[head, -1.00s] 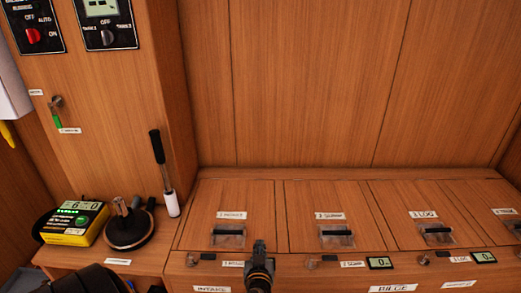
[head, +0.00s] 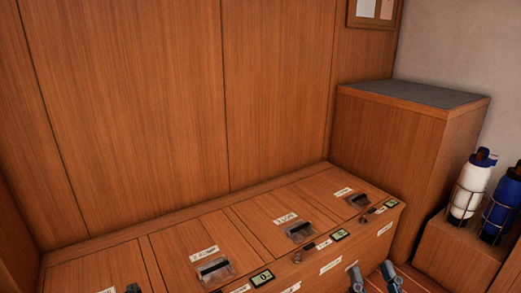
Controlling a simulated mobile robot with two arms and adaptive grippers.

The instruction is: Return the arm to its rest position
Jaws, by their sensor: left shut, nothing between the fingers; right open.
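In the head view my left gripper (head: 133,288) shows only as a small dark tip at the bottom edge, near the first hatch of the wooden bench. It is shut, with nothing seen in it. My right gripper (head: 373,277) is at the bottom edge, right of centre, in front of the bench. Its two grey fingers stand apart, open, with nothing seen between them. Most of both arms lies below the picture.
The bench top has labelled hatches with dark handles, such as one at the front (head: 215,269) and one further right (head: 299,231). Small displays (head: 262,278) line its front edge. A tall wooden cabinet (head: 390,150) stands right. A white bottle (head: 467,187) and blue bottle (head: 502,205) stand in wire holders.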

